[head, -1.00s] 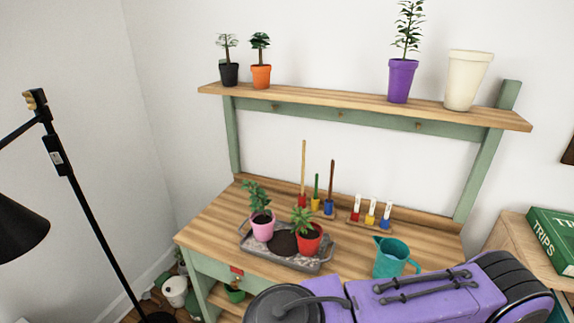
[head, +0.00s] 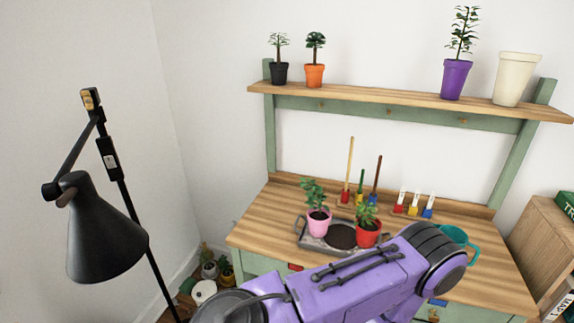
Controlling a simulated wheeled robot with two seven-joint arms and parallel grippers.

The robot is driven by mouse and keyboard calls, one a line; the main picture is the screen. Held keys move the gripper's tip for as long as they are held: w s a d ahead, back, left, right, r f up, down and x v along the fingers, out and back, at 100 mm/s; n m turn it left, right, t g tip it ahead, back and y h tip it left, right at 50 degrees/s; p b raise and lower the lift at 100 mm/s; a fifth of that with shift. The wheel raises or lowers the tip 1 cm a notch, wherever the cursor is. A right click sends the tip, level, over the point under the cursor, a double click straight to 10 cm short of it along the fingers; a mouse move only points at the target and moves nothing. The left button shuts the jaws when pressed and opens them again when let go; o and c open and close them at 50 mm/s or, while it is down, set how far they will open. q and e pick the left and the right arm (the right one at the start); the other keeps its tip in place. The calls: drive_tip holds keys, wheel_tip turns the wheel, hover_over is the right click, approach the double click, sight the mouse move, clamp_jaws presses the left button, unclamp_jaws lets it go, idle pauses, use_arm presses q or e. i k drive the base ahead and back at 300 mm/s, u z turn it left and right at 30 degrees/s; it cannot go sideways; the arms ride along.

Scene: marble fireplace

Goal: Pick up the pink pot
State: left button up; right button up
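The pink pot (head: 318,223) holds a small green plant and stands upright in the left part of a grey tray (head: 302,238) on the wooden bench. A red pot (head: 368,237) with a plant stands in the same tray to its right, with dark soil between them. A purple arm link of mine crosses the lower middle of the head view, in front of the bench and apart from the pink pot. Neither of my grippers shows in the view.
A teal watering can (head: 455,236) is partly hidden behind my arm. Small tools (head: 413,208) stand behind the tray. The shelf (head: 400,101) above carries several pots. A black floor lamp (head: 105,230) stands left. Bare bench top lies left of the tray.

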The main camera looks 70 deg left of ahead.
sight(318, 216)
drive_tip(key=u, duration=1.3)
drive_tip(key=i, duration=0.15)
